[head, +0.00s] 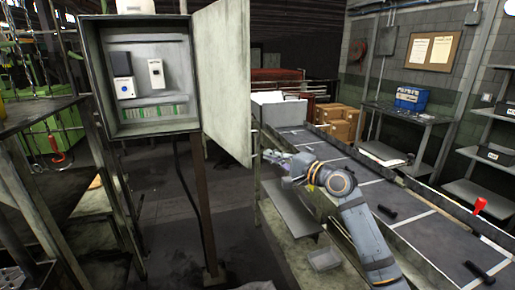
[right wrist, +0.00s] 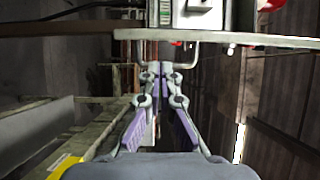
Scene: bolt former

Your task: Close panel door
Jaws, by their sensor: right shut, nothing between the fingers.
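The grey panel box (head: 148,128) stands on a post at left centre, with its front open. Its door (head: 225,75) is swung out to the right, wide open. In the right wrist view the door (right wrist: 270,40) shows as a pale edge across the top. A thin metal handle (right wrist: 195,57) sticks out from it toward me. My right gripper (head: 268,156) is beside the door's lower right edge. In the right wrist view its fingers (right wrist: 160,68) are together and empty, between the two arms of the handle; contact cannot be told. My left gripper is out of view.
A long conveyor table (head: 385,190) with dark bolts runs along the right, under my right arm. A metal rack (head: 40,115) stands at the left, near the box. The floor below the box and door is mostly clear around the post (head: 203,200).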

